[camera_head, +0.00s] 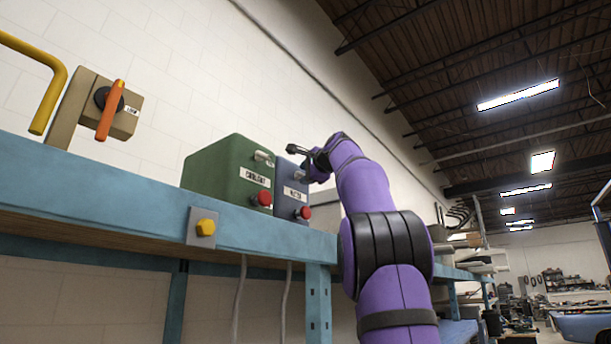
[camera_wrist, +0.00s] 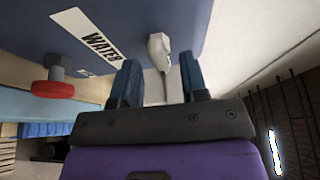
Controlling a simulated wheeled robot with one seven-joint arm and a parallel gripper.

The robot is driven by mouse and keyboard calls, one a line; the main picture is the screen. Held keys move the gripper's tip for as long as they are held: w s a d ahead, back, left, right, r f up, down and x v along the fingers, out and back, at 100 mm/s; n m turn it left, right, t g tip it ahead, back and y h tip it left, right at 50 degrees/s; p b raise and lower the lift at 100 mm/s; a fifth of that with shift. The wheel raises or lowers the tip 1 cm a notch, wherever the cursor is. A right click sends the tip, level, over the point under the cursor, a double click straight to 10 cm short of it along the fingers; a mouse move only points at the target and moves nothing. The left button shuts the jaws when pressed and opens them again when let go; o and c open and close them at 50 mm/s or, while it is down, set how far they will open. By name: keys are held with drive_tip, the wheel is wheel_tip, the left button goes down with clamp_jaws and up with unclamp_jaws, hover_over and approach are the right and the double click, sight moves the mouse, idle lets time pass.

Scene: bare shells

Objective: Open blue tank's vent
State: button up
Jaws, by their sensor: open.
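The blue tank (camera_head: 287,187) stands on the shelf at the right of a green tank, partly behind my arm in the head view. It fills the upper part of the wrist view (camera_wrist: 125,18), with a label reading WATER. A pale grey lever (camera_wrist: 157,48), seemingly the vent, sticks out from its face. A red knob (camera_wrist: 52,88) sits at the lower left in the wrist view; it also shows in the head view (camera_head: 305,212). My gripper (camera_wrist: 158,72) is open, its two blue fingers either side of the lever's line. I cannot tell whether they touch it.
The green tank (camera_head: 215,168), labelled COOLANT, stands close beside the blue one with its own red knob and grey lever. A tan box with an orange handle (camera_head: 110,110) and a yellow pipe (camera_head: 45,65) are at left. A yellow button (camera_head: 205,227) is on the blue shelf edge (camera_head: 100,195).

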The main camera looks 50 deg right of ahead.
drive_tip(key=v, duration=1)
drive_tip(key=shift+s+r, duration=0.1)
drive_tip(key=shift+s, duration=0.05)
idle(0.3)
